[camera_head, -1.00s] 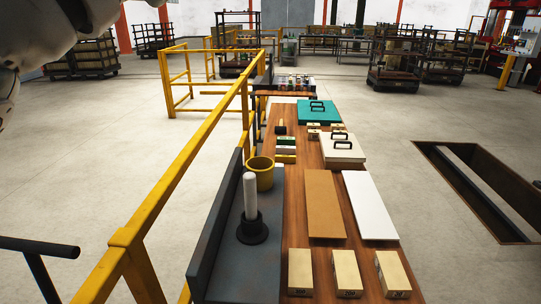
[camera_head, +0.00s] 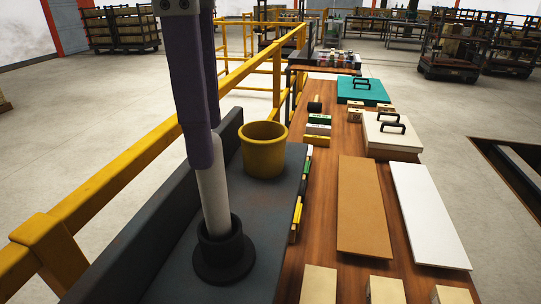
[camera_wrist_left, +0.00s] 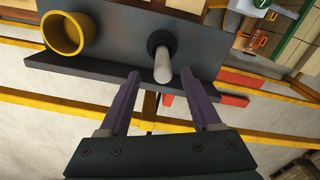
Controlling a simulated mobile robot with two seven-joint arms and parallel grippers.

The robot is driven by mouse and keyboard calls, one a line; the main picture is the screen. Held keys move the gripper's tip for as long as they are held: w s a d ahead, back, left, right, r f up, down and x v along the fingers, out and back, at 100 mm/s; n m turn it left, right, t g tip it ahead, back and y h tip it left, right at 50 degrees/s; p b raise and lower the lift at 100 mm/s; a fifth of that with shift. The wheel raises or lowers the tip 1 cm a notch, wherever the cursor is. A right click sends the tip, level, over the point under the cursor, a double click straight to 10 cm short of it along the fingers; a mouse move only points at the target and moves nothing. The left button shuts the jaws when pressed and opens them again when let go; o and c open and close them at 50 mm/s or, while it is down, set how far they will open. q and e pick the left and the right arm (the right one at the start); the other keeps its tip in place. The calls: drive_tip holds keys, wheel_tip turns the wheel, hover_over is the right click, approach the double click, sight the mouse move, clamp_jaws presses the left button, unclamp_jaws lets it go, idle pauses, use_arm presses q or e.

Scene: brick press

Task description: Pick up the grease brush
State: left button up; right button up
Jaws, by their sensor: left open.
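The grease brush shows as a pale, rounded handle (camera_head: 214,200) standing in a black round holder (camera_head: 223,262) on a grey metal shelf; its lower end is hidden in the holder. In the left wrist view the handle (camera_wrist_left: 163,68) points toward the camera, level with the gap between the fingers. My left gripper (camera_head: 205,146) comes down from above with purple fingers, one partly covering the handle's top in the head view. In the wrist view the left gripper (camera_wrist_left: 160,74) is open and empty, with visible space on both sides of the handle. My right gripper is not in view.
A yellow cup (camera_head: 263,158) stands behind the holder. The shelf's raised dark wall (camera_head: 150,222) and a yellow railing (camera_head: 130,150) run along the left. To the right, a wooden table (camera_head: 322,200) carries boards, blocks and a teal lidded box (camera_head: 362,92).

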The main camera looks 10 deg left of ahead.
sight(213, 191)
use_arm(q)
wheel_tip(213, 191, down, 2)
drive_tip(key=shift+s, duration=0.15)
wheel_tip(213, 191, down, 5)
drive_tip(key=p, duration=0.3)
drive_tip(key=shift+s+p, duration=0.1)
drive_tip(key=shift+p, duration=0.2)
drive_tip(key=shift+f, duration=0.35)
clamp_jaws()
